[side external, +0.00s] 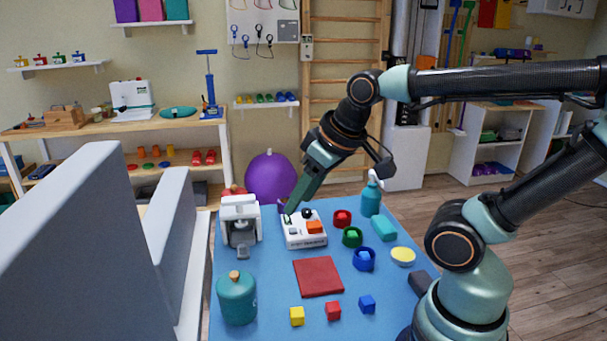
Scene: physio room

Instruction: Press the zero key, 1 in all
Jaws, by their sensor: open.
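A white device (304,239) with an orange key (315,227), a black knob and a small green part on top stands at the back of the blue table. Its front label is too small to read, so I cannot tell which key is the zero key. My gripper (337,193) is open and empty, reaching down from the upper right. Its long green finger points down to the device's back left corner and covers part of it; I cannot tell whether the tip touches. The other, darker finger is spread off to the right.
A white machine (241,222) stands left of the device. Red (342,217), green and blue (364,260) ring-shaped holders, a teal bottle (371,196) and a teal block stand right. In front lie a red mat (319,277), a teal jar (237,298) and small cubes.

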